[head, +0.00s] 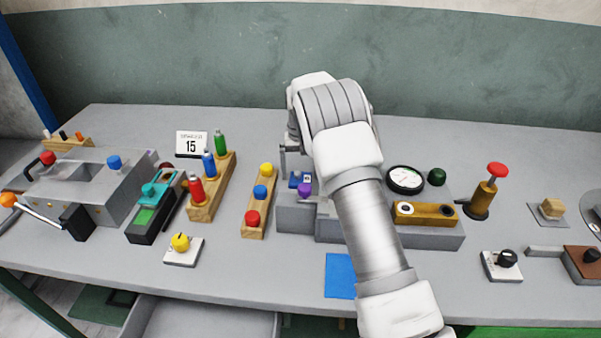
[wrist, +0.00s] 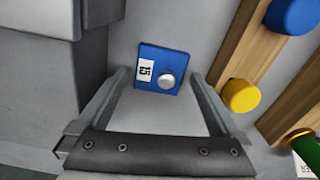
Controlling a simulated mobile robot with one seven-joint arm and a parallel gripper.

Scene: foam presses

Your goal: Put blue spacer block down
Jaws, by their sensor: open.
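The blue spacer block (wrist: 152,58), with a white label reading 15 and a silver knob, lies on a grey surface in the wrist view. In the head view it is the small blue piece (head: 294,181) by the grey fixture, partly hidden. My gripper (wrist: 158,76) is open, its two fingers spread to either side of the block's near end in the picture. No finger visibly touches the block. In the head view my arm hides most of the gripper.
A wooden rack with red, blue and yellow knobs (head: 259,200) stands just left of the block. The grey fixture (head: 296,217) carries a purple knob (head: 304,190). A flat blue square (head: 339,272) lies at the front. A dial gauge (head: 405,179) stands right of my arm.

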